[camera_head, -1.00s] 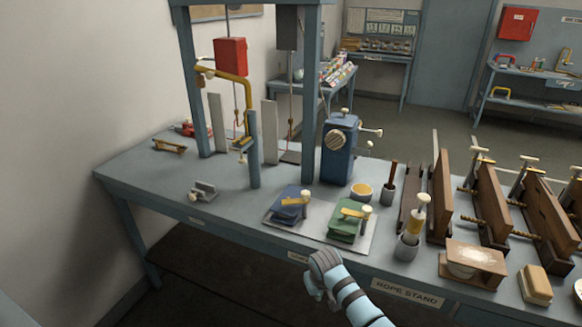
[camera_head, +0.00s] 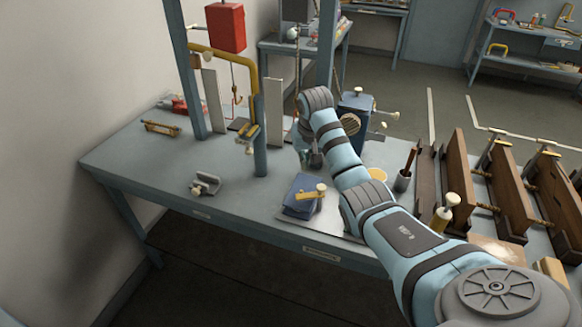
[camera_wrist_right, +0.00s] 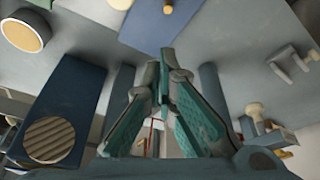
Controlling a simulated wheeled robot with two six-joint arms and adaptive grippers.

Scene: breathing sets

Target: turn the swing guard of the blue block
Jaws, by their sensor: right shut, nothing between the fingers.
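The blue block (camera_head: 299,207) lies on a pale plate near the bench's front edge. Its swing guard (camera_head: 309,195) is a yellow bar with a cream knob, lying across the top of the block. The block also shows at the top of the wrist view (camera_wrist_right: 160,28). My right gripper (camera_head: 313,163) points down over the bench, behind the block and apart from it. In the wrist view its fingers (camera_wrist_right: 165,62) are together and empty. My right arm hides the green block and part of the plate. My left gripper is out of view.
A tall blue box (camera_head: 356,106) with knobs stands just right of my right gripper. A frame post (camera_head: 260,135) and a yellow hook arm (camera_head: 225,56) stand to the left. A small grey bracket (camera_head: 206,185) lies front left, with bare bench around it.

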